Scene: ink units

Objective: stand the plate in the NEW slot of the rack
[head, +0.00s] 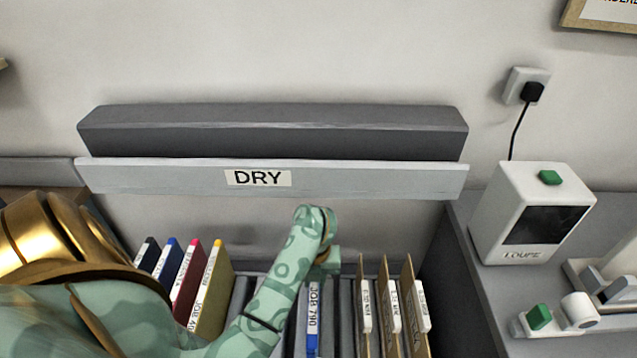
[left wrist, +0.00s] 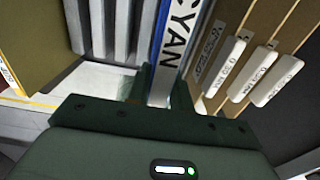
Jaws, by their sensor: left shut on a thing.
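The plate is a thin upright panel with a blue edge and a white label; the label reads JOB 790 in the head view (head: 313,322) and CYAN in the left wrist view (left wrist: 180,40). My left gripper (left wrist: 162,88) is shut on it. In the head view my mint-green left arm reaches over the rack and its fingertips do not show clearly. The rack has grey dividers (head: 345,315), with the plate upright among them. I cannot tell whether its lower edge is seated, and no label clearly reads NEW. My right gripper is not in view.
Coloured plates or folders (head: 212,290) stand left of my arm. Brown boards with white tags (head: 388,310) stand close on the right. A grey shelf marked DRY (head: 350,180) overhangs behind. A white LOUPE box (head: 510,235) sits on the right-hand counter.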

